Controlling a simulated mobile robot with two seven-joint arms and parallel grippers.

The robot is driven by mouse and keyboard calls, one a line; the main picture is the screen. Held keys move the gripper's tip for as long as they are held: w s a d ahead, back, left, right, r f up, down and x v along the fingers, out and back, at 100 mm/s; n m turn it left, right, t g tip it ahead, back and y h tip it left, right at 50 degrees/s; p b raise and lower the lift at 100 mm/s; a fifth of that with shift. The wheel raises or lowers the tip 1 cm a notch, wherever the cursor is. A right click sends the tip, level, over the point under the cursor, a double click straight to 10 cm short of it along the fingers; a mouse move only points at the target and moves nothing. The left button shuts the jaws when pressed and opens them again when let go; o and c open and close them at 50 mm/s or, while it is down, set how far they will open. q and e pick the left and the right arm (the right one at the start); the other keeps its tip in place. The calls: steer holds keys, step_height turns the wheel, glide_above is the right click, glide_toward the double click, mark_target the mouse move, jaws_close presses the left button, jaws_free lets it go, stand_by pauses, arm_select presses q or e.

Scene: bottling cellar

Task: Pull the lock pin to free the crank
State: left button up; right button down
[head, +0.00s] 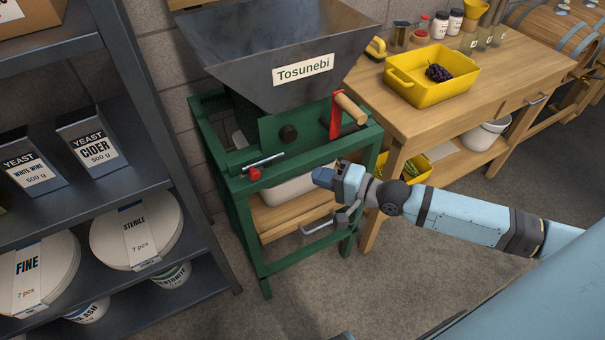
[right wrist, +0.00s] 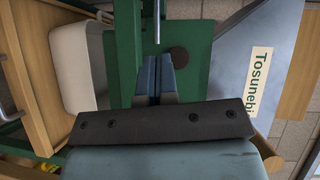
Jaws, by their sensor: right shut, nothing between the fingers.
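The lock pin is a thin metal rod with a red knob (head: 255,174), lying across the top rail of the green press frame (head: 240,222). The crank (head: 336,116) is a red arm with a wooden handle (head: 350,108), on the right of the frame. My right gripper (head: 323,178) is shut and empty in front of the frame, right of the pin and below the crank. In the right wrist view its closed fingers (right wrist: 155,77) point at the green frame, and a thin metal rod (right wrist: 156,22), apparently the pin, shows beyond the tips. My left gripper is not in view.
The grey hopper (head: 275,60) labelled Tosunebi sits above the frame. A white tub (head: 290,189) stands inside the frame. A dark shelf (head: 145,205) stands close on the left. A wooden table with a yellow bin (head: 405,83) of grapes is at the right. Floor in front is clear.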

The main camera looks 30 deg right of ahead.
glide_toward(257, 165)
steer(key=w, duration=0.3)
steer(key=shift+w+a, duration=0.15)
steer(key=shift+a+f, duration=0.15)
steer(key=shift+a, duration=1)
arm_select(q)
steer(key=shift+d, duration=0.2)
arm_select(e)
steer(key=shift+w+a+f, duration=0.1)
steer(key=shift+a+f, duration=0.05)
steer(key=shift+a, duration=0.55)
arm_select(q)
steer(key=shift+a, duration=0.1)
